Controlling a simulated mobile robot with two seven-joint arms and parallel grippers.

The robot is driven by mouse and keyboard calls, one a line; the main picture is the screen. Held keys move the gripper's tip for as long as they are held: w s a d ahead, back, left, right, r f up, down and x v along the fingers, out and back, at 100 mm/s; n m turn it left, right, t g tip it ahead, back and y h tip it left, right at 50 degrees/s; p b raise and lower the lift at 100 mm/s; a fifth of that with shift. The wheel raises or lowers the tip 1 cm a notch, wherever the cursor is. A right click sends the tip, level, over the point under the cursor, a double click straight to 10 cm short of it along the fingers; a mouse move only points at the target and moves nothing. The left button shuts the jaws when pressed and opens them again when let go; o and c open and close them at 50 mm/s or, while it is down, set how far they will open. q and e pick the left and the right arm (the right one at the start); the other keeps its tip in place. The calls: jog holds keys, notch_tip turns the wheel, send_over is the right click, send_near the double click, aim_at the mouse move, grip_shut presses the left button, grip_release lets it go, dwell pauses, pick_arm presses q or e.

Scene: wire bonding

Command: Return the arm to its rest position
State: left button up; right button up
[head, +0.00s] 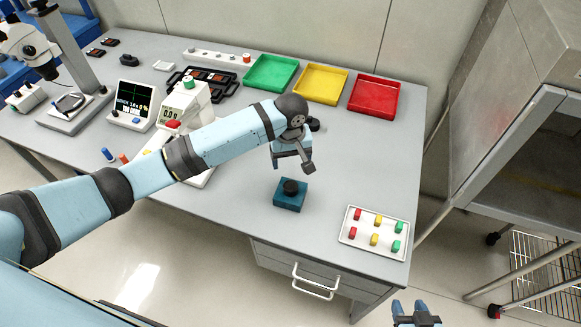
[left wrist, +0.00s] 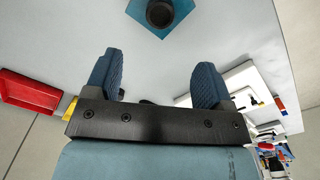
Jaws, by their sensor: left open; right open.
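My left arm reaches in from the left over the table. My left gripper (head: 292,167) is open and empty above the table, just behind a teal block with a black round knob (head: 290,194). The block also shows at the top of the left wrist view (left wrist: 160,14), beyond and apart from the open fingers (left wrist: 157,80). My right gripper (head: 416,312) shows at the bottom edge of the head view, open and empty, in front of the table.
Green (head: 270,73), yellow (head: 321,83) and red (head: 374,96) trays stand at the back. A white tray (head: 346,238) with several coloured pieces lies front right. A microscope (head: 75,62), a display unit (head: 133,105) and a white device (head: 183,103) stand left. A metal cabinet (head: 520,110) is at right.

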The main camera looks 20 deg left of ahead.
pick_arm(q)
jog(key=shift+r, duration=0.2)
dwell(0.4)
jog(key=s+d+f+m+t+h, duration=0.4)
jog(key=s+d+f+h, duration=0.15)
jog(key=s+f, duration=0.45)
jog(key=s+a+f+m+t+y, duration=0.2)
jog(key=s+a+m+t, duration=0.3)
jog(key=s, duration=0.9)
jog(key=a+t, duration=0.2)
jog(key=a, duration=0.1)
jog(key=shift+s+a, duration=0.35)
